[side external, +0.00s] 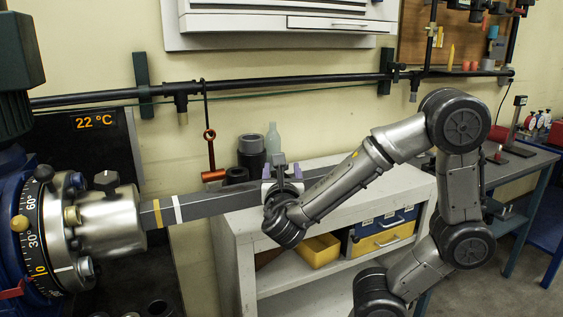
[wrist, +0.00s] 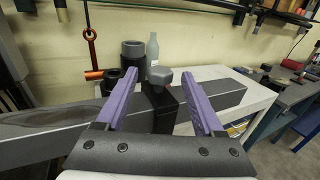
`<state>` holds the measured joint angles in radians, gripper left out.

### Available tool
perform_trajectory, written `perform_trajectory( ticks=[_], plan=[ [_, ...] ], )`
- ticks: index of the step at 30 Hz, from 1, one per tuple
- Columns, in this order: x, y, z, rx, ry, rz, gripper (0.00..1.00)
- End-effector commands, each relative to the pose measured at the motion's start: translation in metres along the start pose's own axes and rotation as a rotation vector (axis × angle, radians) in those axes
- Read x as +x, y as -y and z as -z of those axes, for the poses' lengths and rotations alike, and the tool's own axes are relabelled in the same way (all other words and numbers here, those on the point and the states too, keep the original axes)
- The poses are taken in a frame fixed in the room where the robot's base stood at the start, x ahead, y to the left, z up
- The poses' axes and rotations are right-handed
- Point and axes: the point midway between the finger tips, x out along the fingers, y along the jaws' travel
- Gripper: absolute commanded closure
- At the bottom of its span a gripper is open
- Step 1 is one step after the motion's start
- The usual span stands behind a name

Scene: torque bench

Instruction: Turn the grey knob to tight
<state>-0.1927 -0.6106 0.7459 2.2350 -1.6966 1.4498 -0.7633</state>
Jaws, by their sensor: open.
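The grey knob (wrist: 160,76) is a lobed head on a dark block (wrist: 165,105) that sits on a long grey bar (wrist: 215,92). In the side view the knob (side external: 279,160) stands up from the bar (side external: 215,203). My gripper (wrist: 159,78) is open, with one purple finger on each side of the knob in the picture. A gap shows between the knob and each finger. In the side view my gripper (side external: 282,172) is at the knob. Whether the fingertips are level with it I cannot tell. No tight mark is readable on it.
The bar runs left into a metal chuck (side external: 112,222) with a degree dial (side external: 38,240). A white shelf unit (side external: 240,262) stands behind the bar. Dark cylinders (side external: 251,150), a pale bottle (side external: 273,138) and a hanging orange-red tool (side external: 210,150) are close behind the knob.

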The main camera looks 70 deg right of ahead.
Motion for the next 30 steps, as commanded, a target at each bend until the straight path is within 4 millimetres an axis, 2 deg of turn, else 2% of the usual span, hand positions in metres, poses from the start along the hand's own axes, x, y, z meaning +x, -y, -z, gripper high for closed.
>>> perform_trajectory(
  ticks=[9,15,28,30],
  plan=[
    [0.035,0.001,0.000,0.000,0.001,0.005,0.30],
    [0.050,0.000,0.000,0.001,0.000,0.003,0.30],
    [0.055,0.000,0.000,0.000,0.000,-0.001,0.30],
    [0.055,0.000,0.000,0.000,0.000,-0.001,0.41]
  ],
)
